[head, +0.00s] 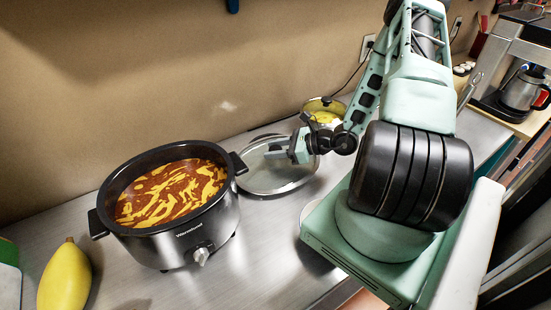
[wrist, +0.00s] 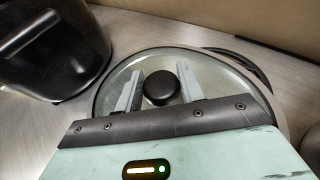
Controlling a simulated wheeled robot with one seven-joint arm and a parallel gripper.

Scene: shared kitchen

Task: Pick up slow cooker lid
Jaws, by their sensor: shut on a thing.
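The slow cooker lid (head: 283,182) is a round glass disc with a metal rim, at or just above the counter, right of the slow cooker; I cannot tell whether it touches. In the wrist view the lid (wrist: 112,78) fills the middle, with its black round knob (wrist: 160,88) between my fingers. My gripper (head: 274,153) is over the lid; in the wrist view my gripper (wrist: 158,90) is shut on the knob. The slow cooker (head: 176,238) is silver and black, uncovered, with red-and-yellow food inside.
A yellow fruit (head: 65,277) lies at the counter's left. A small pot (head: 323,112) with yellow contents stands behind my gripper, near the wall. A coffee maker (head: 510,65) stands at the far right. Bare steel counter (head: 262,240) lies in front of the lid.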

